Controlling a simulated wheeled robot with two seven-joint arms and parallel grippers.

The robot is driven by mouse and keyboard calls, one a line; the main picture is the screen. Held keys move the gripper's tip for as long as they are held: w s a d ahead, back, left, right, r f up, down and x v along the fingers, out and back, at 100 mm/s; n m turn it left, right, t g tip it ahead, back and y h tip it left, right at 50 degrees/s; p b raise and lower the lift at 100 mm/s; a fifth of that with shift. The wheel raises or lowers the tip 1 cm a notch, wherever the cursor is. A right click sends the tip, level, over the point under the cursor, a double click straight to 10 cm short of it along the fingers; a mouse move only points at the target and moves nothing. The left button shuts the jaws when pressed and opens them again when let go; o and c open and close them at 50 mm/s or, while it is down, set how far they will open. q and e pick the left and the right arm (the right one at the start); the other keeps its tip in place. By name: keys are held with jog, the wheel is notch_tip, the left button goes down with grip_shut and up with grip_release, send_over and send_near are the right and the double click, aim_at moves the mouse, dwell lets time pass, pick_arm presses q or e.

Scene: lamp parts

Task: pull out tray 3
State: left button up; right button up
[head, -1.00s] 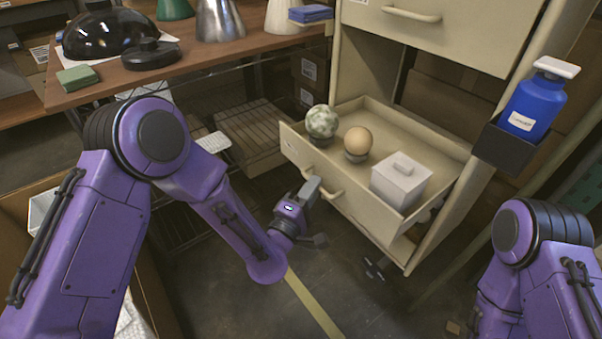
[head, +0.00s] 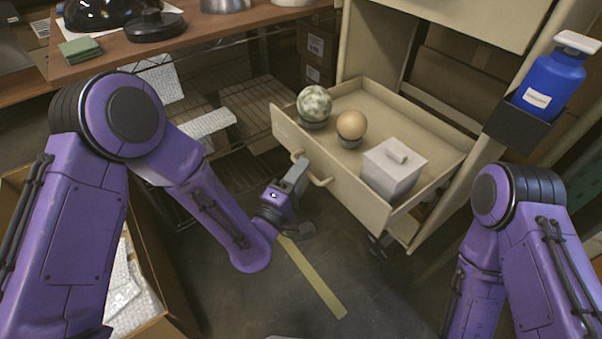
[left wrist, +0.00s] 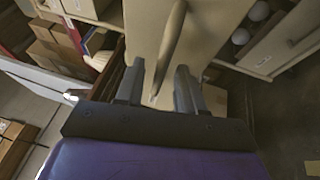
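The pulled-out drawer (head: 338,180) is a cream tray low in the cream cabinet, with a bar handle (head: 319,180) on its front. I cannot read a tray number on it. It carries a green-white marbled ball (head: 314,102), a tan ball (head: 351,124) and a pale lidded box (head: 393,170). My left gripper (head: 299,172) is at the handle. In the left wrist view the fingers (left wrist: 158,85) stand apart, with the handle (left wrist: 171,45) running between them; contact is unclear. My right arm (head: 500,260) shows at the right, but its gripper is out of view.
A closed drawer (head: 470,15) sits above. A blue bottle (head: 550,82) stands in a dark holder on the cabinet's right side. A wooden workbench (head: 215,30) and wire shelving are at the back left. Open floor (head: 350,275) lies before the drawer.

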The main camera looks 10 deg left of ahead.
pick_arm(q)
jog(key=b+v, duration=0.1)
jog(key=v, duration=0.9)
jog(key=shift+s, duration=0.25)
